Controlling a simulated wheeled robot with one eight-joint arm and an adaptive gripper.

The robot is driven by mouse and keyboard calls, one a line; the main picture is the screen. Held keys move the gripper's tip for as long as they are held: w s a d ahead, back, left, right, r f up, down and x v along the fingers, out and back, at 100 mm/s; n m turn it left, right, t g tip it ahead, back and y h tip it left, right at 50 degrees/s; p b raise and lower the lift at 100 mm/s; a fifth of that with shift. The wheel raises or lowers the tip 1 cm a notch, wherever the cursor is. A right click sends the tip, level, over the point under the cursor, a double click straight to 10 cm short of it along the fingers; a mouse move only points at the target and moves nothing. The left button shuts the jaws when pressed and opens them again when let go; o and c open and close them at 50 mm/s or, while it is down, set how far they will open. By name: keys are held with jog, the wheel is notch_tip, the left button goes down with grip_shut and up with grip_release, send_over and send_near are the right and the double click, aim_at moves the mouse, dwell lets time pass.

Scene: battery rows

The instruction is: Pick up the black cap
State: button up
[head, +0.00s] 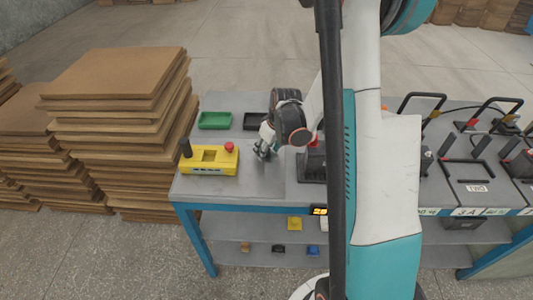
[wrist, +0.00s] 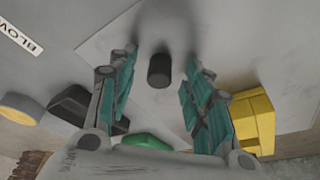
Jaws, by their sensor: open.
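A small black cylinder, which looks like the black cap (wrist: 159,70), stands on the grey tabletop in the wrist view. It lies between the two fingers of my gripper (wrist: 161,62), with a clear gap on each side. My gripper is open and empty, pointing down at the table. In the head view my gripper (head: 265,152) is over the bench, right of the yellow box; the cap cannot be made out there.
The yellow box (head: 208,162) with a red button stands close by on the left. A green tray (head: 215,120) and a black tray (head: 254,121) lie behind. A black device (head: 313,163) stands to the right. Stacked brown boards (head: 120,110) are left of the bench.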

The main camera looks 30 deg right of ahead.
jog(key=c, duration=0.8)
jog(key=shift+r, duration=0.15)
